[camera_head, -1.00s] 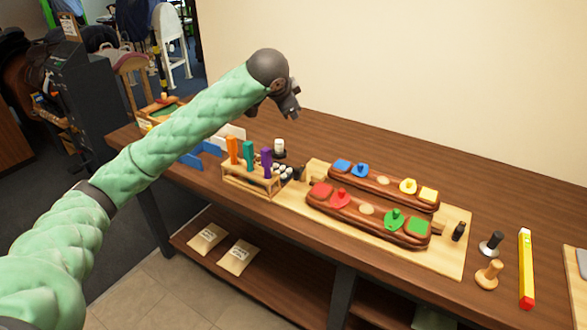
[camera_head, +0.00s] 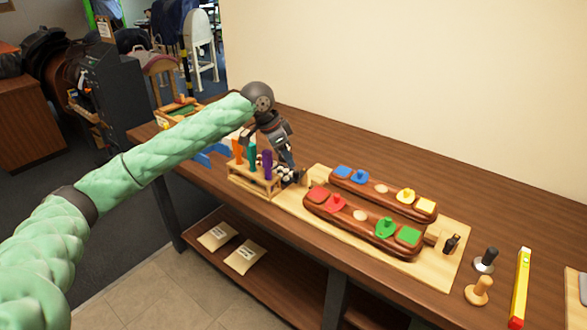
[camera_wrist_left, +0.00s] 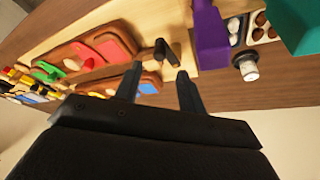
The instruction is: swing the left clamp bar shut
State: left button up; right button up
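The saddle board (camera_head: 330,235) carries two brown padded panels (camera_head: 350,218) with coloured patches. At its left end is the left clamp (camera_head: 304,178), a small wooden part with a dark handle, partly hidden by my left gripper (camera_head: 288,163). In the left wrist view, the clamp's black handle (camera_wrist_left: 160,50) stands just beyond the fingertips, and I cannot tell how its bar is turned. My left gripper shows there with its two fingers (camera_wrist_left: 158,85) apart and nothing between them. My right gripper is not in view.
A wooden rack (camera_head: 253,182) with orange, teal and purple-handled tools stands close left of the left gripper. The right clamp's black handle (camera_head: 450,243) is at the board's other end. The table behind is clear.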

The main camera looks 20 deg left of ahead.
aim_at(296, 172)
pick_arm(q)
jog(key=p+x, duration=0.1)
jog(key=x, duration=0.3)
jog(key=shift+d+f, duration=0.15)
jog(key=shift+f, duration=0.15)
jog(key=shift+w+d+f, duration=0.15)
jog(key=shift+f, duration=0.4)
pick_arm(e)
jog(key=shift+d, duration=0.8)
pick_arm(q)
grip_shut()
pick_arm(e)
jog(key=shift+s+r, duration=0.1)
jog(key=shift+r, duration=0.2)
